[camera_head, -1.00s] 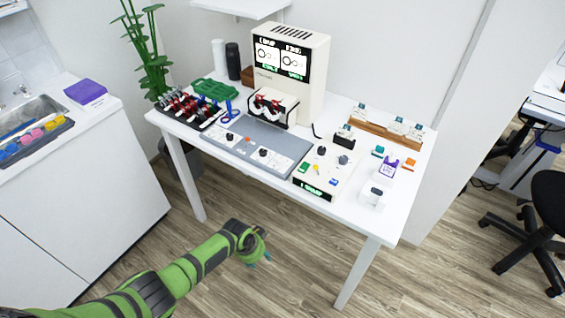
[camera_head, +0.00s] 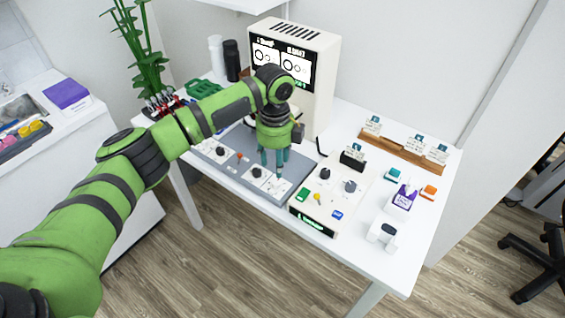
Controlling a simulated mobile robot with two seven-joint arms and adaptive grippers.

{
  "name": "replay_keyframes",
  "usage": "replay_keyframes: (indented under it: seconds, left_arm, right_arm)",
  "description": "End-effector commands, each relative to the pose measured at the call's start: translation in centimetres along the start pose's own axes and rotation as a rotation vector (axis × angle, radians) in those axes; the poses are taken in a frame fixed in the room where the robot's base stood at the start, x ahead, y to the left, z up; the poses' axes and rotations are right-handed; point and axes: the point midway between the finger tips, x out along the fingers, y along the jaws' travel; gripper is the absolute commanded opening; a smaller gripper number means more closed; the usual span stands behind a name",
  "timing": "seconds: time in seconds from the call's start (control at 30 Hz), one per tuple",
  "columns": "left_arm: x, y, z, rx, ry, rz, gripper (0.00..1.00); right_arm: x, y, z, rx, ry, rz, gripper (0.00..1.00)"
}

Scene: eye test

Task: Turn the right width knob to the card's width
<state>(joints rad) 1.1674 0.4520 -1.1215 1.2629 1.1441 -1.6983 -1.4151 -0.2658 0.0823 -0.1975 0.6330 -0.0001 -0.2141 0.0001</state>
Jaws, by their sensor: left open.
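The grey panel (camera_head: 236,177) lies on the white table and carries two black knobs on white plates. The left knob (camera_head: 220,151) and right knob (camera_head: 256,172) both show; their markings are too small to read. Which quantity each sets I cannot tell. My left gripper (camera_head: 272,167) points down over the panel's right end, fingers open and apart, close beside the right knob on its right side. I see nothing between the fingers; contact with the plate is unclear. A small card (camera_head: 353,150) stands in a black holder; its print is unreadable. My right gripper is out of view.
A cream machine (camera_head: 318,85) with two screens stands behind my arm, which hides its lower front. A white control box (camera_head: 325,205) with dark knobs and coloured buttons sits right of the panel. A wooden card rack (camera_head: 400,153) and a purple-labelled container (camera_head: 403,198) stand further right.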

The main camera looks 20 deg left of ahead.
Motion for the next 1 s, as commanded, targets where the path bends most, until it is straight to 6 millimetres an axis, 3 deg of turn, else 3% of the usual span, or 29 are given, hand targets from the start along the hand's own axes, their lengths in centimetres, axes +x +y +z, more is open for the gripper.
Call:
replay_keyframes:
  seconds: [0.17,0.3,0.4,0.6,0.87,0.9,1.0]
  left_arm:
    - [1.5,0.1,0.0,0.001,0.001,0.005,0.48]
    - [3.7,0.1,-0.1,-0.001,0.002,0.005,0.48]
    - [5.1,0.1,-0.1,0.001,0.001,0.003,0.48]
    - [6.8,0.0,0.0,-0.001,-0.001,0.001,0.48]
    - [7.1,0.0,0.0,0.000,-0.001,0.000,0.48]
    - [7.1,0.0,0.0,0.000,-0.001,0.000,0.40]
    - [7.1,0.0,0.0,0.000,-0.001,0.000,0.00]
  right_arm:
    - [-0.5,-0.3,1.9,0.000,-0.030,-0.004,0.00]
    - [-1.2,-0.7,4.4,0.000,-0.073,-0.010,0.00]
    - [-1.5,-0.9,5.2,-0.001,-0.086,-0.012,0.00]
    - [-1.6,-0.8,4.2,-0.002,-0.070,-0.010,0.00]
    - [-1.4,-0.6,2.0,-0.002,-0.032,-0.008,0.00]
    - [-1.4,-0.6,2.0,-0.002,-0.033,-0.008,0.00]
    - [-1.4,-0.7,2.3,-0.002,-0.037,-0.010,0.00]
